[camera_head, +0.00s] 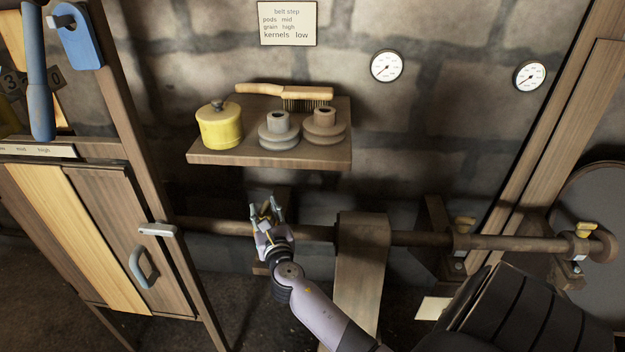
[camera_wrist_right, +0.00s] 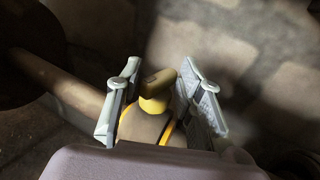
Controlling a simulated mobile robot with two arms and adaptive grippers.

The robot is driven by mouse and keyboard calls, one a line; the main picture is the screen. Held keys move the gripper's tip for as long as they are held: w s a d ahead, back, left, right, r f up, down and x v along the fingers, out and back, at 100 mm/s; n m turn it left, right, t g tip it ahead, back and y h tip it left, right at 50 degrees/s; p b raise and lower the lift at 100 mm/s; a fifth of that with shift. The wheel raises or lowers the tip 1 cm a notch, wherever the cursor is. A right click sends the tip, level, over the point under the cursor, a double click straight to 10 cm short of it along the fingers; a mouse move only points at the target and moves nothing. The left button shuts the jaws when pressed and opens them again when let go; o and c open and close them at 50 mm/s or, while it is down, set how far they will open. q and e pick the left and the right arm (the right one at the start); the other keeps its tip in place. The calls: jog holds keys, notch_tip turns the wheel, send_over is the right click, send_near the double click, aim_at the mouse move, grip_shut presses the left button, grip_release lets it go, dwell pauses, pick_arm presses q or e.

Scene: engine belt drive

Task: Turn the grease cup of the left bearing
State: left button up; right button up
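The left bearing's grease cup shows in the right wrist view as a yellow knob with a wing-like top (camera_wrist_right: 157,88). It stands between the two fingers of my right gripper (camera_wrist_right: 160,98). The fingers are apart, one on each side, with a visible gap at least on the right. In the head view my right gripper (camera_head: 267,212) is at the left part of the brown shaft (camera_head: 205,225) and hides most of the left bearing and its cup. My left gripper is not in view.
Two more bearings with yellow grease cups (camera_head: 464,222) (camera_head: 586,228) carry the shaft at the right. A belt (camera_head: 362,265) hangs over the shaft right of my gripper. A shelf (camera_head: 225,157) with a yellow pot (camera_head: 220,128), brush (camera_head: 270,92) and two pulleys is above. A wooden cabinet (camera_head: 105,205) stands left.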

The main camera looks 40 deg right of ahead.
jog(key=n+y, duration=0.1)
jog(key=y, duration=0.1)
jog(key=n+t+y, duration=0.1)
jog(key=n+y, duration=0.1)
jog(key=shift+s+d+t+y, duration=0.1)
jog(key=shift+d+t+y, duration=0.2)
jog(key=shift+d, duration=0.1)
jog(key=n+y, duration=0.1)
jog(key=y, duration=0.1)
jog(key=n+y, duration=0.1)
jog(key=y, duration=0.1)
jog(key=n+y+b, duration=0.1)
jog(key=shift+d+n+y, duration=0.25)
jog(key=shift+n+y, duration=0.15)
jog(key=s+d+b, duration=0.1)
jog(key=s+d, duration=0.1)
jog(key=s, duration=1.5)
jog(key=s+a+f+m+g+h, duration=0.1)
jog(key=f+m, duration=0.4)
jog(key=m, duration=0.5)
jog(key=s+a+f+m+g+h, duration=0.2)
jog(key=s+a+f+m+g, duration=0.2)
jog(key=m, duration=0.7)
jog(key=s+a+f+m+g+h, duration=0.2)
jog(key=a+f+m+g, duration=0.3)
jog(key=f+m, duration=0.3)
jog(key=m, duration=0.2)
jog(key=shift+s+a+f+m+g, duration=0.2)
jog(key=shift+s+a+m+g, duration=0.2)
